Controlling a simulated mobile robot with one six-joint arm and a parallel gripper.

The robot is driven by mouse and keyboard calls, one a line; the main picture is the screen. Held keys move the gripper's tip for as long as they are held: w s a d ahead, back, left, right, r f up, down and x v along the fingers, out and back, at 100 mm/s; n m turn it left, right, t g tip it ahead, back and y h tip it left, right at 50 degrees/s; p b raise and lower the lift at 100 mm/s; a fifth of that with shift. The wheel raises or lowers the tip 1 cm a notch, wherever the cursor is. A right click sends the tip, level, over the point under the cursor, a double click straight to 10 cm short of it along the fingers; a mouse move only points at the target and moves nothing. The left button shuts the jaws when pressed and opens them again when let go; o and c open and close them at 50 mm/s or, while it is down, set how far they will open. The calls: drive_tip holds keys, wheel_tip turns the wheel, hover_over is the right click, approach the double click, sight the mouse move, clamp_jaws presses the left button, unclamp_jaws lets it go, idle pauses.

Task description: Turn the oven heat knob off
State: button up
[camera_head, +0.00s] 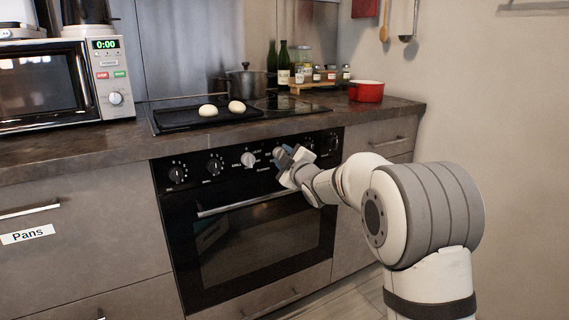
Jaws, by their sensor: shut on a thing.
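The black oven (262,240) is built into the counter, with its door closed. Its control panel carries a row of round knobs. Two dark knobs sit at the left, the leftmost (177,174) and its neighbour (214,166). A lighter silver knob (248,160) is just left of my gripper. Another knob (333,144) is at the panel's right end. My gripper (281,153) is at the panel right of the silver knob, shut on a knob there. The gripper mostly hides that knob, so I cannot read its setting.
The oven door handle (255,201) runs below the knobs, close under my gripper. A black tray (184,117) with two pale buns lies on the cooktop. A pot (246,83), bottles and a red pot (366,91) stand behind. A microwave (62,82) is at left.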

drive_tip(key=shift+f+n, duration=0.15)
drive_tip(key=shift+n, duration=1)
drive_tip(key=shift+f+n, duration=0.1)
drive_tip(key=shift+n, duration=1.05)
drive_tip(key=o, duration=0.7)
drive_tip(key=shift+o, duration=1.1)
drive_tip(key=shift+r, duration=0.1)
drive_tip(key=p+v, duration=0.2)
drive_tip(key=v, duration=0.5)
drive_tip(key=shift+s+d, duration=0.25)
